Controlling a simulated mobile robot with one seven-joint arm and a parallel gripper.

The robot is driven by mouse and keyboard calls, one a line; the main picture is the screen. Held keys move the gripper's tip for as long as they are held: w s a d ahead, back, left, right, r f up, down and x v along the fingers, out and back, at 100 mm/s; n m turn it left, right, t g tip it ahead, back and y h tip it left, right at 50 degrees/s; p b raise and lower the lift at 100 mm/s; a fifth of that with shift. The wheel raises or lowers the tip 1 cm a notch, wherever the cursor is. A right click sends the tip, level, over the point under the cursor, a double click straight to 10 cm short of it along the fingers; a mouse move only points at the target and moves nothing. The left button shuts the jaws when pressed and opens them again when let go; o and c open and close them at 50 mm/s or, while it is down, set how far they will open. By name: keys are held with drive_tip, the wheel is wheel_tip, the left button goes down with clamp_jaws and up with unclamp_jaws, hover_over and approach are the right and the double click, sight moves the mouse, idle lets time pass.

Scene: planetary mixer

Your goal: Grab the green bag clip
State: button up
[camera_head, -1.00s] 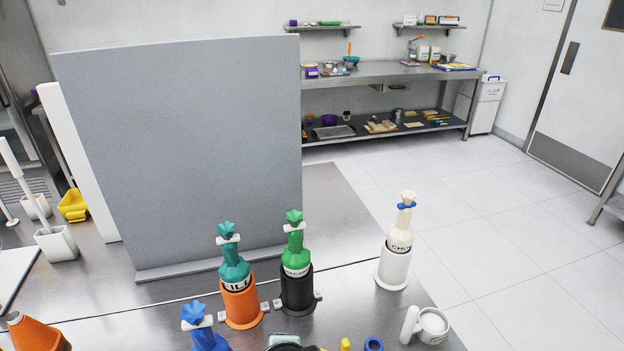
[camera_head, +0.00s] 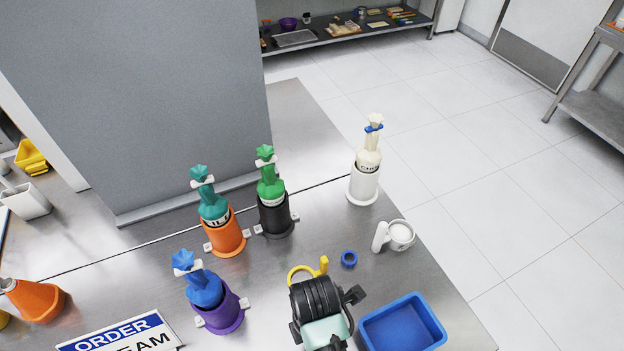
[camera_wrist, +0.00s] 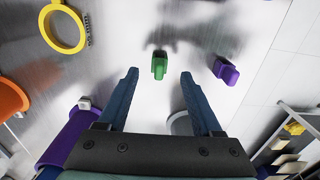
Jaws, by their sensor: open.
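The green bag clip (camera_wrist: 159,66) shows in the wrist view as a small green piece on the shiny metal worktop. It lies just past and between my fingertips in the picture. My gripper (camera_wrist: 159,80) is open, with its two blue fingers spread and nothing held between them. How high the fingertips are above the worktop I cannot tell. In the head view, my black and mint wrist shows at the bottom middle. The fingers and the green clip cannot be made out there.
A purple clip (camera_wrist: 226,70) lies right of the green one. A yellow ring-shaped piece (camera_wrist: 63,27) lies at upper left.

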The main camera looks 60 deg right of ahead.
drive_tip(key=shift+w+a+f+p, duration=0.1)
drive_tip(key=shift+f+p, duration=0.1)
drive_tip(key=shift+f, duration=1.05)
drive_tip(key=shift+a+f+p, duration=0.1)
drive_tip(key=shift+f+p, duration=0.05)
drive_tip(key=shift+f, duration=1.1)
clamp_jaws()
